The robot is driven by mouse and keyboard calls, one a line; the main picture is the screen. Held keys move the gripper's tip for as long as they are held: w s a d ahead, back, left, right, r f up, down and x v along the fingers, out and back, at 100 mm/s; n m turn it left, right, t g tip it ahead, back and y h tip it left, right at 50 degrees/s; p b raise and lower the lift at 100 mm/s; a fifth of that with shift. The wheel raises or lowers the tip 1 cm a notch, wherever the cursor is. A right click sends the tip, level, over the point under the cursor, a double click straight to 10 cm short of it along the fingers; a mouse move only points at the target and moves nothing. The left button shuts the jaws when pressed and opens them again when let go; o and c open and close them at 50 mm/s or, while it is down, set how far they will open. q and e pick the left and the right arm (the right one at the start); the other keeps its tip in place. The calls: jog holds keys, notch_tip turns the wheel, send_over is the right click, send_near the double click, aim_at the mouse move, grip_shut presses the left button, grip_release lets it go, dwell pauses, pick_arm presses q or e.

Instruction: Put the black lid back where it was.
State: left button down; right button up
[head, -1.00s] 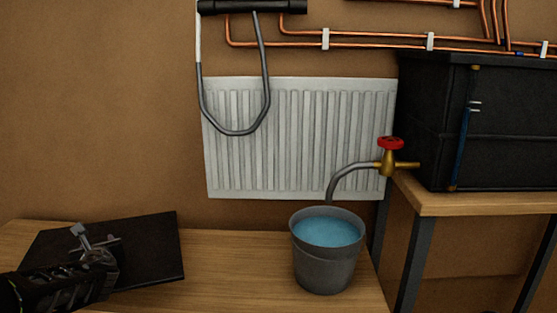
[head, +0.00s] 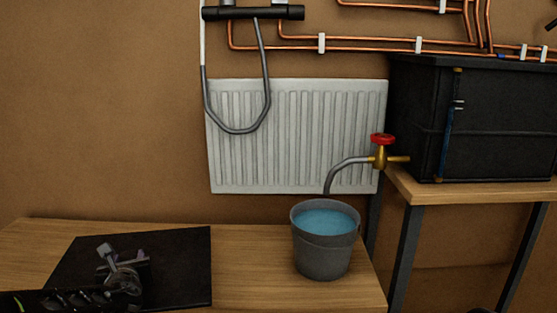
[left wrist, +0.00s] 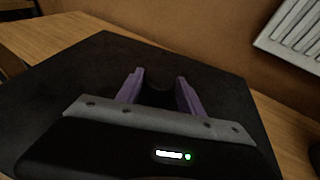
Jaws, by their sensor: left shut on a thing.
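The black lid (head: 188,285) is a flat dark panel at the lower left of the head view, over the wooden bench. It also fills much of the left wrist view (left wrist: 80,75). My left gripper (head: 128,272) is over its middle, with purple fingers (left wrist: 158,92) shut on a dark raised part of the lid. I cannot tell whether the lid touches the bench. The black tank (head: 500,120) stands on a higher wooden stand at the right; its top is seen nearly edge-on. My right gripper is not in view.
A grey bucket of water (head: 325,240) stands on the bench (head: 245,275), right of the lid, below a red-handled tap (head: 382,150). A white radiator (head: 295,140), a looped grey hose (head: 265,75) and copper pipes (head: 370,43) are on the wall.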

aim_at(171, 280)
pick_arm(q)
jog(key=d+m+h+p, duration=0.1)
jog(key=d, duration=0.2)
jog(key=s+d+m+h+p, duration=0.1)
jog(key=d, duration=0.3)
jog(key=s+d+r+m+t+h+p, duration=0.1)
jog(key=d, duration=0.3)
jog(key=shift+s+d+r, duration=0.1)
jog(key=shift+s+d, duration=0.1)
jog(key=s+d+h+p, duration=0.1)
jog(key=d, duration=0.1)
jog(key=s+d+r+m+h+p, duration=0.1)
jog(key=d, duration=0.2)
jog(key=s+d+m+h+p, duration=0.1)
jog(key=d, duration=0.2)
jog(key=shift+s+r, duration=0.25)
jog(key=shift+r, duration=0.05)
jog(key=shift+a+r, duration=0.1)
jog(key=shift+r, duration=0.1)
jog(key=shift+a, duration=0.2)
